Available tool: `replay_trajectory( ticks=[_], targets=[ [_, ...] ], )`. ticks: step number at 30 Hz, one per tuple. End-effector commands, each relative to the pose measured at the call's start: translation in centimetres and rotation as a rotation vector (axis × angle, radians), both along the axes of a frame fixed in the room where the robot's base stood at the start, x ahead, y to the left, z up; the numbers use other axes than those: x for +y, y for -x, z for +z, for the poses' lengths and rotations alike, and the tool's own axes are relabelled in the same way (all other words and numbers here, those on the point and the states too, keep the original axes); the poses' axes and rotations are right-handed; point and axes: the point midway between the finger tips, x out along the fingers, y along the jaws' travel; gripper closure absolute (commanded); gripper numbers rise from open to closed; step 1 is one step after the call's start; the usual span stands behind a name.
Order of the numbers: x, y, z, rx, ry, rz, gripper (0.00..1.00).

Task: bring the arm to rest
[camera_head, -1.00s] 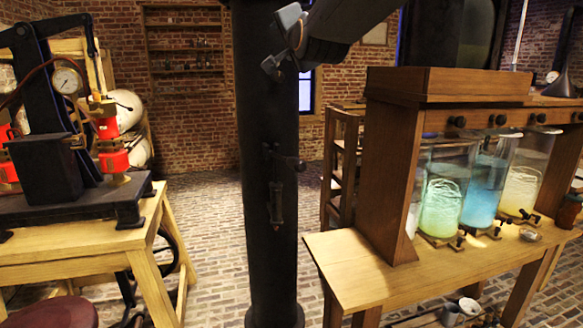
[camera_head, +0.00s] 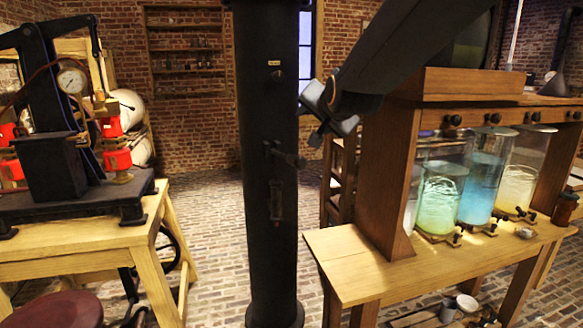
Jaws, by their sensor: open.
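My dark arm (camera_head: 415,50) reaches in from the top right, across the front of the wooden jar cabinet. My gripper (camera_head: 316,118) hangs at its lower left end, open, with nothing visible between its jaws. It appears just right of the black column and left of the cabinet's upright, above the wooden bench in the picture. The glass jars stand in the cabinet: a pale green one (camera_head: 440,195), a blue one (camera_head: 481,190) and a yellowish one (camera_head: 518,180). A further jar at the left is mostly hidden by the upright.
A black column (camera_head: 266,190) stands mid-picture. The cabinet (camera_head: 388,170) rests on a wooden bench (camera_head: 350,260) at right. A black press (camera_head: 55,160) stands on a wooden table (camera_head: 70,242) at left, with a dark red stool (camera_head: 55,312) in front. Brick floor shows between.

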Motion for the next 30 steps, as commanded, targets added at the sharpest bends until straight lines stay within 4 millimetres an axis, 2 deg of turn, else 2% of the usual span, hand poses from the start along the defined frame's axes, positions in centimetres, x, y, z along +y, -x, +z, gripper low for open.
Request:
replay_trajectory(
  ticks=[1, 6, 8, 12, 18, 22, 30],
  targets=[
    [-1.4, 1.1, -2.9, 0.059, 0.057, 0.004, 0.53],
    [-5.8, 6.7, -12.5, 0.281, 0.264, 0.061, 0.53],
    [-7.2, 9.1, -15.6, 0.361, 0.328, 0.092, 0.53],
    [-10.2, 15.4, -21.7, 0.542, 0.453, 0.180, 0.53],
    [-13.0, 23.7, -27.5, 0.748, 0.561, 0.316, 0.53],
    [-14.3, 28.8, -30.0, 0.861, 0.604, 0.406, 0.53],
    [-14.1, 29.9, -35.5, 0.958, 0.585, 0.443, 0.53]
  ],
)
